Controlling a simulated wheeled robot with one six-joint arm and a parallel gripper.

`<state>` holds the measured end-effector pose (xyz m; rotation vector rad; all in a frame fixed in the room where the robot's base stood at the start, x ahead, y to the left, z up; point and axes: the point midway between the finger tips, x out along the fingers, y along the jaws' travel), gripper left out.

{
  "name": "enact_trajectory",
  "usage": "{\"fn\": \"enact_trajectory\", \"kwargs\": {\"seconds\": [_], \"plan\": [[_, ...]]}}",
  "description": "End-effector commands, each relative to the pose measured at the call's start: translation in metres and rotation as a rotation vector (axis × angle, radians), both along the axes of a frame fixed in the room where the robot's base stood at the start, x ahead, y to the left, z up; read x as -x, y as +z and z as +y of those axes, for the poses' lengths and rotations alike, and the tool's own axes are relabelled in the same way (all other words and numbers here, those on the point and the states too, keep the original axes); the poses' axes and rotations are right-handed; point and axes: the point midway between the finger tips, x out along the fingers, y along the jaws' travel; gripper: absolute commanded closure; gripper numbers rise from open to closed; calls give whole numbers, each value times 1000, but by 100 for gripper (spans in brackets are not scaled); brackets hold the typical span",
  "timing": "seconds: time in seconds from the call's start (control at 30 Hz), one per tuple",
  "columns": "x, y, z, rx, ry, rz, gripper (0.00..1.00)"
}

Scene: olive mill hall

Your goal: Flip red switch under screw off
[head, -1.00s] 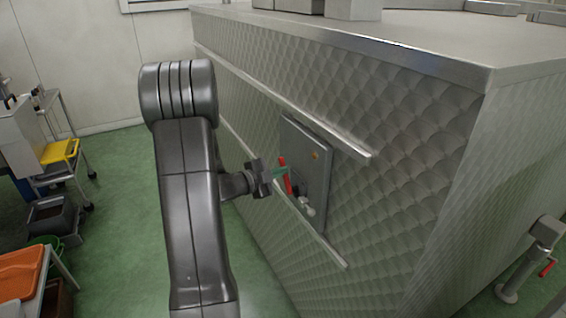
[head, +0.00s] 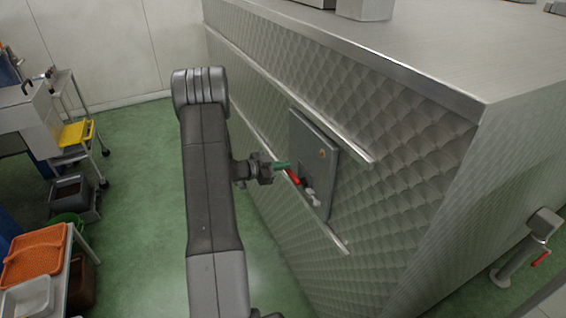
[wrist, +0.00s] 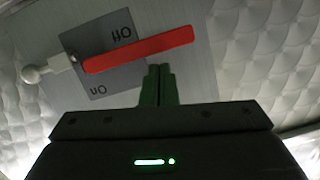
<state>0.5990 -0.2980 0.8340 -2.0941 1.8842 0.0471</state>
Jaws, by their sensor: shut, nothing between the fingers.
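The red switch lever (head: 292,176) is on a grey panel box (head: 325,150) on the side of the quilted metal machine. In the wrist view the lever (wrist: 140,50) reaches right and slightly up from its pivot, across a darker plate (wrist: 105,80). Upside-down lettering reads "Off" above the lever and "On" below it; the lever passes between them. My gripper (head: 287,165) is shut and empty, its green fingers in front of the panel. In the wrist view the fingertips (wrist: 159,68) are just below the lever; I cannot tell if they touch it. No screw is clearly recognisable.
A pale knob (head: 313,197) sticks out beside the lever's pivot. Metal rails (head: 345,150) run above and below the panel. A table with an orange tray (head: 36,252) and a cart with a yellow tray (head: 76,133) stand left. Green floor lies clear between.

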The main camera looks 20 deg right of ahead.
Motion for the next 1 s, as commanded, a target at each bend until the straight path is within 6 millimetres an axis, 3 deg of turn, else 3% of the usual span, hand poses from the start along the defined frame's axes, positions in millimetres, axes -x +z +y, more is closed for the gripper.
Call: {"fn": "enact_trajectory", "kwargs": {"seconds": [0.53, 1.0], "plan": [[-2, -8, 0, 0, 0, -3, 100], [0, -1, -3, 0, 0, -3, 100]]}}
